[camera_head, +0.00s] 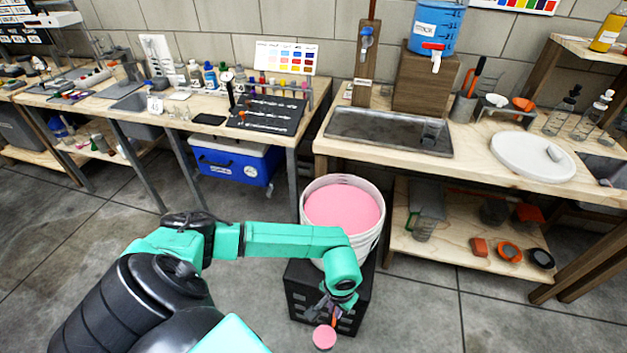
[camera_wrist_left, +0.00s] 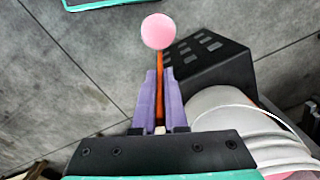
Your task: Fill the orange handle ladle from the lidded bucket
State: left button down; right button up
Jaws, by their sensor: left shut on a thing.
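The white bucket (camera_head: 381,233) stands on a black crate with its lid off, and pink liquid (camera_head: 343,206) shows inside. My left gripper (camera_head: 331,309) is in front of the crate, lower than the bucket's rim. It is shut on the orange handle (camera_wrist_left: 160,88) of the ladle. The ladle's bowl (camera_head: 324,337) looks round and pink, as if filled with the pink liquid; it also shows in the left wrist view (camera_wrist_left: 158,31). The bowl is outside the bucket, over the floor. No lid can be made out for certain. My right gripper is not in view.
The black crate (camera_head: 300,296) stands on the concrete floor under the bucket. Behind it are a bench with a sink (camera_head: 388,131) and a bench with a black mat (camera_head: 267,114). A blue cooler (camera_head: 235,161) sits below. Floor at the front right is clear.

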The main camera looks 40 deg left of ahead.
aim_at(351, 202)
jog(key=i+l+u, duration=0.2)
jog(key=u, duration=0.15)
jog(key=i+l+u, duration=0.2)
jog(key=u, duration=0.2)
jog(key=i+l+u, duration=0.1)
jog(key=l+u, duration=0.25)
jog(key=i+l, duration=0.15)
jog(key=l, duration=0.35)
jog(key=i+l+u, duration=0.15)
jog(key=l, duration=0.3)
jog(key=i+l, duration=0.1)
jog(key=l, duration=0.4)
jog(key=i+l+u, duration=0.1)
jog(key=l, duration=0.4)
jog(key=i+l, duration=0.1)
jog(key=l, duration=0.4)
jog(key=u, duration=0.05)
